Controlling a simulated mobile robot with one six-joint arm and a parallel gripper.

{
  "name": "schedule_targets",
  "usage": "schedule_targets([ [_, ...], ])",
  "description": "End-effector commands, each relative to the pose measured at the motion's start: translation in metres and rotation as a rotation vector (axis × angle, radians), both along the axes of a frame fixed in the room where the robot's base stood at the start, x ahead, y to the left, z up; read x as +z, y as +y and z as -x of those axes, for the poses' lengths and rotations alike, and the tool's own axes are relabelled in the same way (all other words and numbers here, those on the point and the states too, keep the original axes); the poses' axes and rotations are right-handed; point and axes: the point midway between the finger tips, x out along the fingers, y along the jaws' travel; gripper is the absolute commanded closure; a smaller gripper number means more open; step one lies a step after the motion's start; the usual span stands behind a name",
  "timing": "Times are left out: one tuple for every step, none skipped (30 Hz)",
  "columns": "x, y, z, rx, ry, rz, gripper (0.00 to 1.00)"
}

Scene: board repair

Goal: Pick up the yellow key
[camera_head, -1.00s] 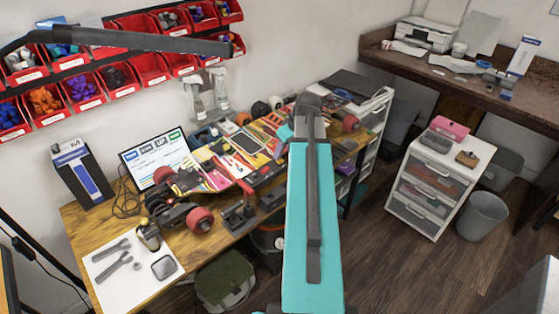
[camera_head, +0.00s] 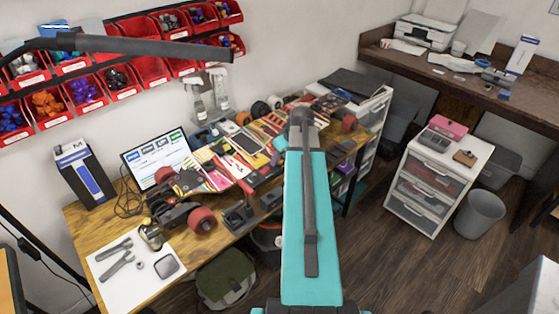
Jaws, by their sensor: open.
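I cannot make out a yellow key in the head view; the crowded workbench has several small yellow patches too small to tell apart. My teal arm (camera_head: 306,220) rises through the middle of the picture, in front of the bench's right part and the floor. My gripper does not show; the arm's grey upper end is all that I see of its far part. The wooden workbench (camera_head: 90,222) carries skateboard decks, tools and parts, and the arm hides some of it.
A white mat (camera_head: 125,287) with wrenches lies at the bench's front left. A monitor (camera_head: 157,155) and red wall bins (camera_head: 112,80) are behind. A green bag (camera_head: 225,277) is below the bench. A drawer unit (camera_head: 432,185) and grey bin (camera_head: 480,215) stand right. Floor between is clear.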

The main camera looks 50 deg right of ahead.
Motion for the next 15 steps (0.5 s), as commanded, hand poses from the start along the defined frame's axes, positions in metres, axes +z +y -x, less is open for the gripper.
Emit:
schedule_targets([
  [0.0000, 0.0001, -0.0001, 0.000, 0.000, 0.000, 0.59],
  [0.0000, 0.0002, -0.0001, 0.000, 0.000, 0.000, 0.59],
  [0.0000, 0.0002, -0.0001, 0.000, 0.000, 0.000, 0.59],
  [0.0002, 0.0002, -0.0002, 0.000, 0.000, 0.000, 0.59],
  [0.0001, 0.0003, -0.0002, 0.000, 0.000, 0.000, 0.59],
  [0.0002, 0.0003, -0.0002, 0.001, 0.000, 0.000, 0.59],
  [0.0002, 0.0003, -0.0002, 0.001, 0.000, 0.000, 0.59],
  [0.0002, 0.0003, -0.0003, 0.001, 0.000, 0.000, 0.59],
  [0.0002, 0.0004, -0.0003, 0.001, 0.000, 0.000, 0.59],
  [0.0002, 0.0004, -0.0003, 0.001, 0.000, 0.000, 0.59],
  [0.0002, 0.0004, -0.0003, 0.001, 0.000, 0.000, 0.61],
  [0.0002, 0.0004, -0.0003, 0.001, 0.000, 0.000, 0.68],
  [0.0002, 0.0004, -0.0003, 0.001, 0.000, 0.000, 0.73],
  [0.0002, 0.0005, -0.0004, 0.001, 0.000, 0.000, 0.78],
  [0.0002, 0.0005, -0.0004, 0.001, 0.000, 0.000, 0.85],
])
